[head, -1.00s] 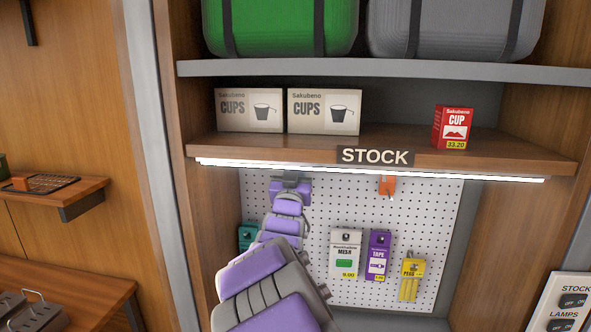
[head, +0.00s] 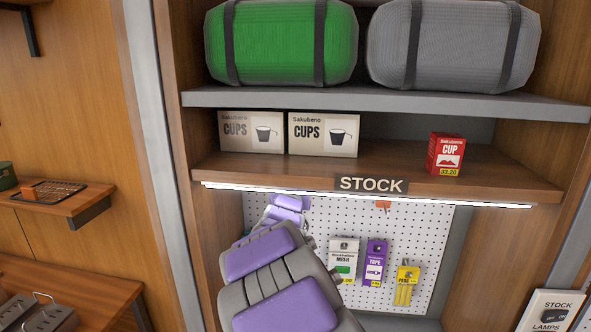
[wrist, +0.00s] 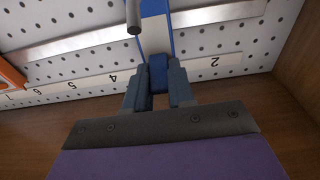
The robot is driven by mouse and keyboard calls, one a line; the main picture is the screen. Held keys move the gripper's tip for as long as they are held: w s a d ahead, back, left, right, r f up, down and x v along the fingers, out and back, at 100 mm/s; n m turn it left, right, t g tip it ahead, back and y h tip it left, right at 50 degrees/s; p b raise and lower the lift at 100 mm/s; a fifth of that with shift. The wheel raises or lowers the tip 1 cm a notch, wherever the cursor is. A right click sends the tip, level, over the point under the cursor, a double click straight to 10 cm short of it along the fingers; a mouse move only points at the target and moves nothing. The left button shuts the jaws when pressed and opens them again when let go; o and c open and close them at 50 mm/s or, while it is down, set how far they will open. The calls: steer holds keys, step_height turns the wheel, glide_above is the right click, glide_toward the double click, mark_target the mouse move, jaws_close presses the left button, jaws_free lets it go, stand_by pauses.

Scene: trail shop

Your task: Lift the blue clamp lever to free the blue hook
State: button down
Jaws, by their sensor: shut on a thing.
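In the wrist view, my gripper (wrist: 158,68) is shut on a small blue block, which looks like the end of the blue clamp lever (wrist: 158,77). Above the block is a pale plate with blue edges (wrist: 168,28), likely part of the blue hook. A grey rod (wrist: 133,18) sticks out beside it. I cannot tell where lever and hook join, or how far the lever is raised. In the head view, my arm reaches up under the stock shelf, and its end and the blue parts are hidden.
A white pegboard (head: 415,225) carries numbered strips (wrist: 70,88) and an orange hook (wrist: 12,78). Hanging packets include a purple tape pack (head: 375,262) and yellow pegs (head: 407,285). The shelf (head: 470,182) with its light strip sits close above my arm. A wooden side wall stands at right.

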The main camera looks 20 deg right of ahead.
steer(key=shift+r+g+y+p, duration=0.3)
steer(key=shift+r+g+p, duration=0.15)
steer(key=shift+p, duration=1.4)
steer(key=shift+f, duration=0.1)
steer(key=c, duration=1)
jaws_free()
steer(key=shift+o, duration=0.2)
steer(key=shift+f, duration=0.1)
steer(key=p+v, duration=0.2)
steer(key=v, duration=1.5)
steer(key=shift+r, duration=0.35)
steer(key=shift+a, duration=0.15)
